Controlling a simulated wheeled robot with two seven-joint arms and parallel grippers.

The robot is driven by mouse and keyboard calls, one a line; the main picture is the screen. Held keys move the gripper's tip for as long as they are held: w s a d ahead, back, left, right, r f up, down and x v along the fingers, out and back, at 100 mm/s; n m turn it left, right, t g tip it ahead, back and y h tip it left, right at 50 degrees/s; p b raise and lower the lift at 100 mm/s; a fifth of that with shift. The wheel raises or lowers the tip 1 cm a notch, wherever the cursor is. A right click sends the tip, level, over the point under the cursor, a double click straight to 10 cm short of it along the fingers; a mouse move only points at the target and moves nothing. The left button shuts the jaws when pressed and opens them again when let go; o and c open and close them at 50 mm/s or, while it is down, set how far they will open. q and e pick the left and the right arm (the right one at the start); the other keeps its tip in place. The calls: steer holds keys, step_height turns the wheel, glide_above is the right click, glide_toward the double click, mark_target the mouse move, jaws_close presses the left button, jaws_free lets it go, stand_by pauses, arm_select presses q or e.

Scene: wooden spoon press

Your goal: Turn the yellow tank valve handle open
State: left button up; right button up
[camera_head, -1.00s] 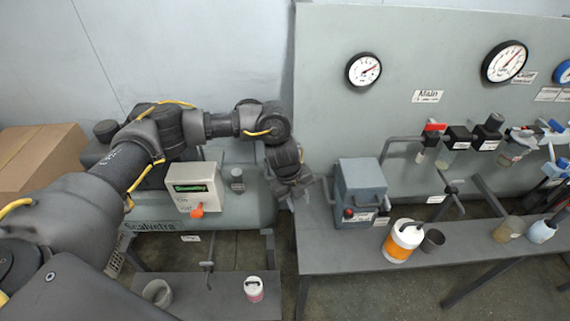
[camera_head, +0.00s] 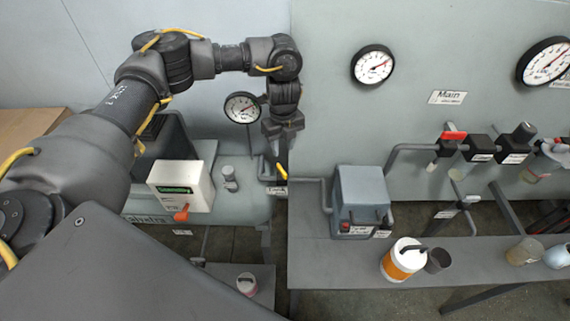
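The yellow tank valve handle (camera_head: 281,172) shows as a small upright yellow piece at the right end of the grey-green tank (camera_head: 245,208), just above a small white label. My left gripper (camera_head: 278,150) points down right above the handle, in front of the panel edge. Its fingers are small and dark here, seen nearly edge-on, so I cannot tell their gap or whether they touch the handle. My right gripper is out of view.
A white control box (camera_head: 181,186) with an orange knob stands left of the valve. A round gauge (camera_head: 242,107) is behind my wrist. A grey box (camera_head: 361,198) with pipes and an orange-white canister (camera_head: 402,260) stand on the right bench (camera_head: 330,265).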

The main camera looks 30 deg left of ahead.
mark_target(282, 169)
arm_select(q)
steer(key=f, duration=0.3)
steer(key=f+p, duration=0.1)
steer(key=f, duration=0.2)
steer(key=f+p, duration=0.1)
steer(key=f, duration=0.2)
steer(key=shift+s+a+f, duration=0.15)
steer(key=shift+a+f, duration=0.05)
steer(key=shift+a, duration=0.05)
steer(key=shift+f, duration=0.5)
jaws_close()
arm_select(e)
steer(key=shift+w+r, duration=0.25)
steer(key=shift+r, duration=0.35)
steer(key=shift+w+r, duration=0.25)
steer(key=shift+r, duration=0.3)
